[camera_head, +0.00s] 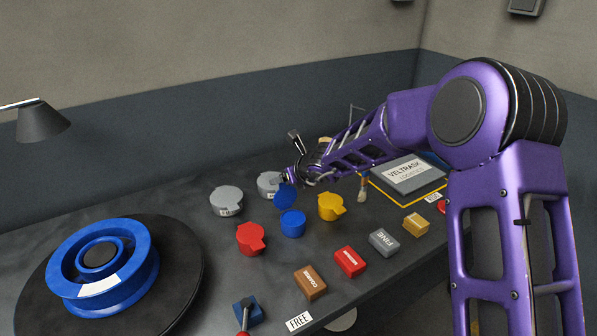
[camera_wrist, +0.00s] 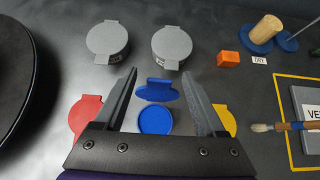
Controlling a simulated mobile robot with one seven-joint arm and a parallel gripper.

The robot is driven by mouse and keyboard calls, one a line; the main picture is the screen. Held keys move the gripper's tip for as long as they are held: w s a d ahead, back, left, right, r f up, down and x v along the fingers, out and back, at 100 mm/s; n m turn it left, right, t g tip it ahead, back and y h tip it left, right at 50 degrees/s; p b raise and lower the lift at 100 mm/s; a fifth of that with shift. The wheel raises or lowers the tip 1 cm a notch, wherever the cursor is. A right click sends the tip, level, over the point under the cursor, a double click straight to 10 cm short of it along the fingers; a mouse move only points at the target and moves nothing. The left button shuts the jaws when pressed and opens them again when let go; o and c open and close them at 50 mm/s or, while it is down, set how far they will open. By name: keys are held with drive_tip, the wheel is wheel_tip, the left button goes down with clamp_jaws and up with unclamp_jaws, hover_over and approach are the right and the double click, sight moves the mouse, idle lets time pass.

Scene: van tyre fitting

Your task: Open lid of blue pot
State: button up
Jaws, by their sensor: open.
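The blue pot (camera_head: 292,224) stands on the dark bench among other pots. Its blue lid (camera_head: 286,197) is raised and tilted back at the pot's far side. In the wrist view the round blue pot (camera_wrist: 155,121) shows between my fingers, with the raised lid (camera_wrist: 156,90) just beyond it. My gripper (camera_head: 288,178) is above and behind the pot in the head view, close to the lid. In the wrist view my gripper (camera_wrist: 158,80) is open, one finger on each side of the lid, with nothing held. Whether a finger touches the lid cannot be told.
Closed-looking grey pots (camera_head: 226,201), a red pot (camera_head: 250,238) and a yellow pot (camera_head: 331,206) stand close around. Several labelled blocks (camera_head: 310,282) lie nearer the front edge. A blue wheel (camera_head: 103,265) sits on a dark turntable at left.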

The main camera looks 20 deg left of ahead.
drive_tip(key=v, duration=1.6)
drive_tip(key=shift+r, duration=0.25)
drive_tip(key=shift+s+d, duration=0.1)
drive_tip(key=shift+s, duration=0.05)
drive_tip(key=shift+f, duration=0.1)
